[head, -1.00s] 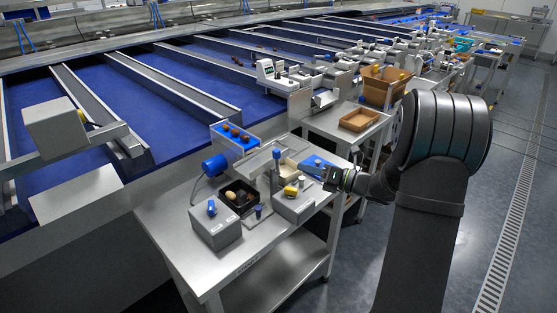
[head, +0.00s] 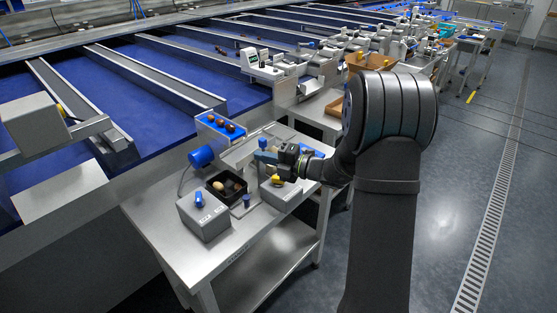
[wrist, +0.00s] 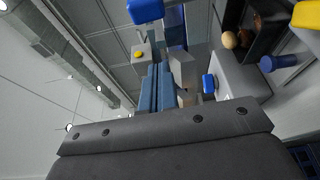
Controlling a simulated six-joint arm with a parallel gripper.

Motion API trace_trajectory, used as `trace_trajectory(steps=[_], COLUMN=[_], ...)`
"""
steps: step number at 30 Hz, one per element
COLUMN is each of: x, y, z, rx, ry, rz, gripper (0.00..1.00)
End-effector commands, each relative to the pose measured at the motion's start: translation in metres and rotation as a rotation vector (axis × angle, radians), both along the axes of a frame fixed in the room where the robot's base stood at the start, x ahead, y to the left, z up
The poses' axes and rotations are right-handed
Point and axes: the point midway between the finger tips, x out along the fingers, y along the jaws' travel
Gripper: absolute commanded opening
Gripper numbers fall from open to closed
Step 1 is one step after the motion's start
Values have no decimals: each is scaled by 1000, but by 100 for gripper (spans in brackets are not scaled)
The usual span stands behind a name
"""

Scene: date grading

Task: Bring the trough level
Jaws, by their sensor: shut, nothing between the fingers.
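What looks like the trough (head: 213,121) is a blue-lined channel at the back of the steel table, with several dark dates in it; its exact tilt is hard to judge. My gripper (head: 260,157) reaches in from the right over the table, near a blue-topped lever (head: 262,143). Its blue fingers (wrist: 158,88) are shut with nothing between them. In the wrist view a blue knob (wrist: 145,10) lies just beyond the fingertips, apparently apart from them. My gripper hides part of the table fittings behind it.
A grey box with a blue knob (head: 203,215) stands at the table's front left. A black tray (head: 214,194) holds dates. A grey box with a yellow button (head: 277,180) lies below my gripper. The front of the table (head: 245,245) is clear.

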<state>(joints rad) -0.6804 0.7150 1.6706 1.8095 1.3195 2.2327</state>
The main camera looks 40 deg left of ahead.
Motion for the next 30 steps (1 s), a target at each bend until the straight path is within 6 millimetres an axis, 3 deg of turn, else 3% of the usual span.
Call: trace_trajectory(steps=[4,6,12,25,30], x=[-12,6,27,32,45], y=[30,27,26,26,26], z=[-1,0,2,2,3], rx=[0,1,1,0,1], ry=[-1,-3,-2,-1,-2], rz=[3,-4,-2,0,-2], gripper=[0,0,0,0,0])
